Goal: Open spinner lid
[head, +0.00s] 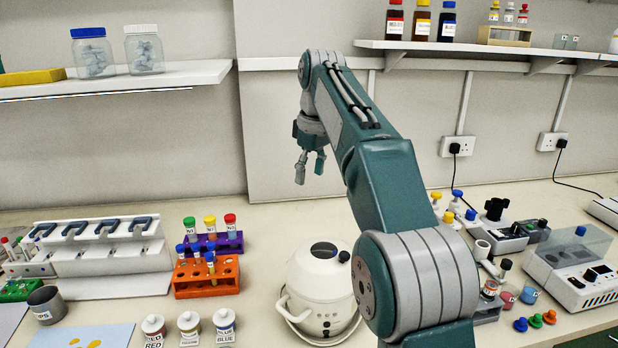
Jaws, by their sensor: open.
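The spinner (312,300) is a round cream-white machine on the bench, partly hidden on its right by my arm. Its domed lid (305,263) appears closed, with a dark window on top and a small black knob (344,257) at its right. My gripper (310,178) hangs pointing down in the air, above the spinner in the picture and apart from it. Its two fingers are spread and nothing is between them.
An orange rack (206,285) and purple rack (231,246) with capped tubes stand left of the spinner. A white pipette stand (110,270) is farther left. Several dye bottles (190,325) stand at the front. Small devices (505,236) and a clear-lidded box (575,262) fill the right side.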

